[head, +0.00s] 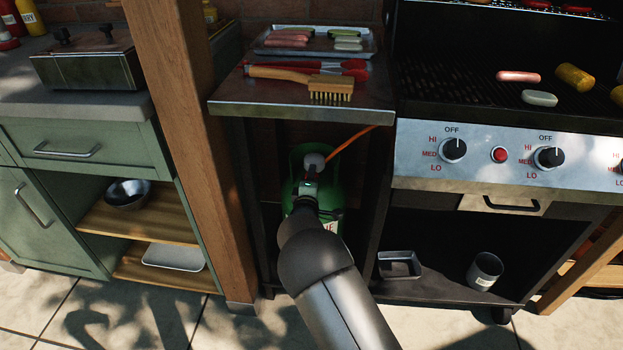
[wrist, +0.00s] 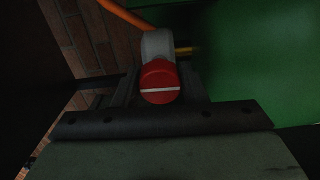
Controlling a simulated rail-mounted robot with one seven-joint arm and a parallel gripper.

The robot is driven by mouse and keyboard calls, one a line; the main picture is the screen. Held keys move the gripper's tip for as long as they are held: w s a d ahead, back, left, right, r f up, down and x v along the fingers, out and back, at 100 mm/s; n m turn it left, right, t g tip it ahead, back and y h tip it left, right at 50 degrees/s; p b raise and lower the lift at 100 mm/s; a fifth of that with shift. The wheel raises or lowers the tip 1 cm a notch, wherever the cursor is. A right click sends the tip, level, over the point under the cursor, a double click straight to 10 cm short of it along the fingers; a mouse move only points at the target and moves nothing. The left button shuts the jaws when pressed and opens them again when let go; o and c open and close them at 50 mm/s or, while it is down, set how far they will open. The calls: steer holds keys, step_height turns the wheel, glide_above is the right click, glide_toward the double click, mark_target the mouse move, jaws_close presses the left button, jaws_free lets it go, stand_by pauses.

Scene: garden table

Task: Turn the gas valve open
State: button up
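The green gas cylinder (head: 331,190) stands in the dark bay under the side shelf, with a grey valve and an orange hose at its top. In the wrist view the valve's red knob (wrist: 160,83) faces me, with a white line lying nearly level across it. The valve's grey body (wrist: 157,45) is behind it. My gripper (head: 309,187) reaches down to the cylinder top. In the wrist view the dark fingers of my gripper (wrist: 160,90) lie on the left and right of the knob. Shadow hides whether they touch it.
The orange hose (head: 350,145) runs up right from the valve. A metal shelf (head: 225,98) with a brush (head: 331,86) overhangs the bay. A wooden post (head: 190,120) stands left, the grill's control panel (head: 480,158) right.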

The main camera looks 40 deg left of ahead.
steer(key=o, duration=0.4)
steer(key=shift+c, duration=0.2)
steer(key=p+v, duration=0.3)
steer(key=v, duration=1.4)
steer(key=shift+s+p, duration=0.25)
steer(key=shift+p, duration=0.05)
steer(key=shift+d, duration=0.1)
